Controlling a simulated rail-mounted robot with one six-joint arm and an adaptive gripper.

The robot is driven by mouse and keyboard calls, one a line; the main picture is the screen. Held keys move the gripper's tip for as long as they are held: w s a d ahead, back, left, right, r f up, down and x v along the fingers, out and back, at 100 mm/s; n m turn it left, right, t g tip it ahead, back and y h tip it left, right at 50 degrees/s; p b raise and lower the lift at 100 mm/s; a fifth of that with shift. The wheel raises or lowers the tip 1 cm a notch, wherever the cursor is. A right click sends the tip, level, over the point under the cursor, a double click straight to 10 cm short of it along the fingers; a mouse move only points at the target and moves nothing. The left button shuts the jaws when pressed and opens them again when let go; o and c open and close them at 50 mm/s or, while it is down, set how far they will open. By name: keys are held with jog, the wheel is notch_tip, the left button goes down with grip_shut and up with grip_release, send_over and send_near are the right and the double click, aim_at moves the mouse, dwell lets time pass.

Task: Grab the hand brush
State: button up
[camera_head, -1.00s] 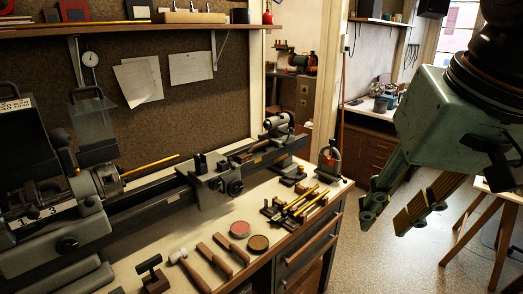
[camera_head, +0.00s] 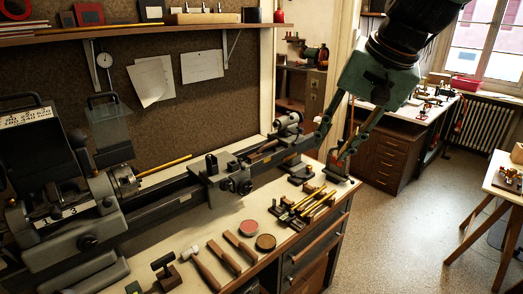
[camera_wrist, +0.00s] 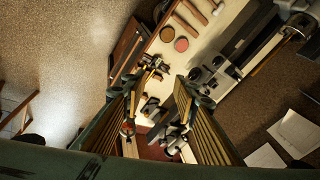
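No hand brush can be told for certain in either view. Two flat wooden-handled tools lie side by side on the bench in the head view, one (camera_head: 223,254) nearer the mallet and one (camera_head: 240,243) nearer the tins; I cannot tell whether either has bristles. My gripper (camera_head: 331,152) is open and empty, pointing down by the right end of the bench, to the right of these tools. In the wrist view my gripper (camera_wrist: 160,92) shows two spread fingers, with nothing held between them.
A lathe (camera_head: 235,178) runs along the back of the bench (camera_head: 205,231). A mallet (camera_head: 194,256), a red tin (camera_head: 249,227), a brown tin (camera_head: 266,242) and a rack of brass rods (camera_head: 304,205) stand in front. Open floor (camera_head: 415,235) lies to the right.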

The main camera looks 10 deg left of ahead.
jog(key=w+a+m+p, duration=0.1)
jog(key=w+a+p, duration=0.25)
jog(key=w, duration=0.85)
jog(key=m+y+p, duration=0.2)
jog(key=m+p, duration=0.2)
jog(key=p, duration=0.3)
send_near(266, 145)
notch_tip(266, 145, up, 2)
jog(key=s+d, duration=0.1)
jog(key=s, duration=0.1)
jog(key=shift+w+d, duration=0.15)
jog(key=shift+d, duration=0.05)
jog(key=shift+f, duration=0.1)
jog(key=shift+t, duration=0.3)
jog(key=shift+x, duration=4.2)
jog(key=shift+a+f, duration=0.1)
jog(key=shift+a, duration=0.05)
jog(key=shift+p+x, duration=0.3)
jog(key=shift+x, duration=2.2)
